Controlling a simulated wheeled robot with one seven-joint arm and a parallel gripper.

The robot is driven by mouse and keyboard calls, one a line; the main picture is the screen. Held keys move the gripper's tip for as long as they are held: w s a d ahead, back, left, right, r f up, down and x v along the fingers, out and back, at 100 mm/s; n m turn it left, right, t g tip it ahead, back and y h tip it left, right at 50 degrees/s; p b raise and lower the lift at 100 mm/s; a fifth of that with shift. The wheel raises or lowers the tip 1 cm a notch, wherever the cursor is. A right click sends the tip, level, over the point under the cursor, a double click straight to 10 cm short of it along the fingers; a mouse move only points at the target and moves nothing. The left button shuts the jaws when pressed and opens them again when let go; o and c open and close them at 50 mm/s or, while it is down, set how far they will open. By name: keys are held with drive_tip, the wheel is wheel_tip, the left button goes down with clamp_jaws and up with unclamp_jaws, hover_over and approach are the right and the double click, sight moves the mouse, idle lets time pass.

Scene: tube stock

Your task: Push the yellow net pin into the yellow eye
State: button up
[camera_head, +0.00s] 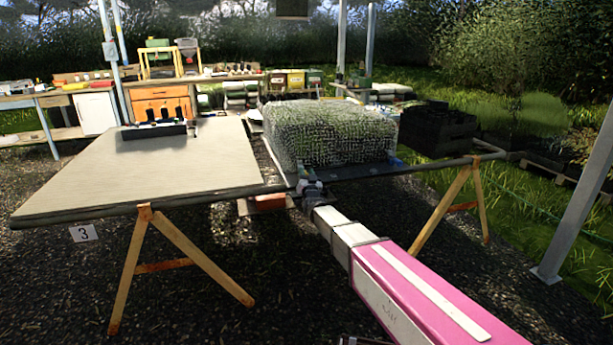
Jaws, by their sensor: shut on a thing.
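My arm reaches from the lower right to the front left corner of the net-covered block. My gripper (301,181) is at the table's front edge, just below that corner. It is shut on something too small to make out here. The block under pale netting (330,130) sits on a dark surface on the right half of the trestle table. I cannot make out the yellow net pin or the yellow eye; they are too small or hidden by my gripper.
The beige board (150,180) on the left is mostly clear, with a dark rack (155,132) at its back. A black crate (436,130) stands right of the net. Trestle legs (130,270) stand below. A grey post (578,200) rises at the right.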

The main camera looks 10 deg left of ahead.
drive_tip(key=shift+w+a, duration=0.35)
drive_tip(key=shift+w, duration=0.3)
drive_tip(key=o, duration=1.7)
drive_tip(key=shift+s, duration=0.1)
drive_tip(key=shift+s+d, duration=0.6)
drive_tip(key=shift+s, duration=0.3)
drive_tip(key=s+d, duration=0.2)
drive_tip(key=s, duration=0.1)
drive_tip(key=s+d, duration=0.1)
drive_tip(key=shift+s, duration=0.4)
